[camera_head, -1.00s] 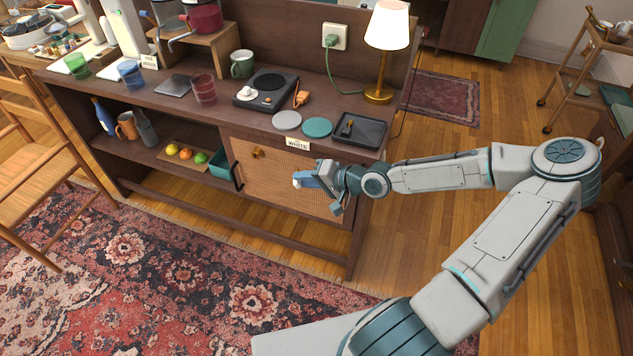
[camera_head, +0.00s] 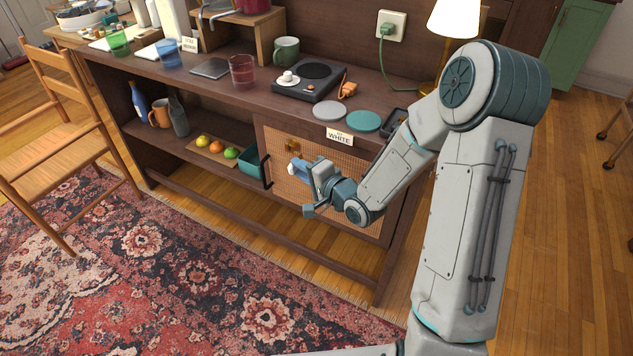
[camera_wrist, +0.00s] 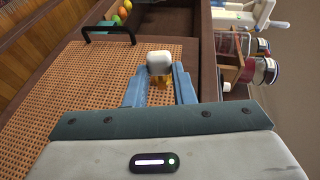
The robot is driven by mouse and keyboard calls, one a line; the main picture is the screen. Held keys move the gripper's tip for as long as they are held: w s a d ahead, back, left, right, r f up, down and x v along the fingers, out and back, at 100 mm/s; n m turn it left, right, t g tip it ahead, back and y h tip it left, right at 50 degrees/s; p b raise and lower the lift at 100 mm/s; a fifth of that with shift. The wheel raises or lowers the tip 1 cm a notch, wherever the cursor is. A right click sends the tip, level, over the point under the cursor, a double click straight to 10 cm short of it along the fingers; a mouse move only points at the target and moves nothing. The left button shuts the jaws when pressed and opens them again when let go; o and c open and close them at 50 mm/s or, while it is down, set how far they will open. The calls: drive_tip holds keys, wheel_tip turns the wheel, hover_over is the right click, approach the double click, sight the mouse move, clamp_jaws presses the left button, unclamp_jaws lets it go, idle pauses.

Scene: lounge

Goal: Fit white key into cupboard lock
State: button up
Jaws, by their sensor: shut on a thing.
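The white key (camera_head: 292,169) is a small pale block at the tips of my gripper (camera_head: 303,170), whose blue fingers are shut on it. In the wrist view, the key (camera_wrist: 159,62) sits between the fingertips (camera_wrist: 160,82), in front of the woven cupboard door (camera_wrist: 70,85). A brass-coloured bit shows just below it; I cannot tell whether it is the lock or part of the key. In the head view, the round brass lock (camera_head: 292,145) is on the upper door, a little above the key. The key looks apart from the lock.
A dark handle (camera_head: 266,170) stands out at the door's left edge. A card reading WHITE (camera_head: 340,137) hangs at the worktop edge above. Coasters (camera_head: 363,121) and a hot plate (camera_head: 310,82) stand on top. Fruit (camera_head: 217,147) lies on the open shelf. The front floor is clear.

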drive_tip(key=a+f+m+t+b, duration=0.2)
drive_tip(key=a+b, duration=0.5)
drive_tip(key=b, duration=0.7)
drive_tip(key=shift+w+d+p, duration=0.2)
drive_tip(key=shift+w+d, duration=0.5)
drive_tip(key=shift+w, duration=0.25)
drive_tip(key=shift+w+d+p, duration=0.15)
drive_tip(key=shift+w+d, duration=0.5)
drive_tip(key=shift+w, duration=0.3)
drive_tip(key=shift+w+d+p, duration=0.45)
drive_tip(key=shift+w+d, duration=0.45)
drive_tip(key=shift+w, duration=0.3)
drive_tip(key=o, duration=1)
drive_tip(key=shift+o, duration=0.2)
drive_tip(key=shift+p+v, duration=0.4)
drive_tip(key=shift+v, duration=2.6)
drive_tip(key=shift+f, duration=0.1)
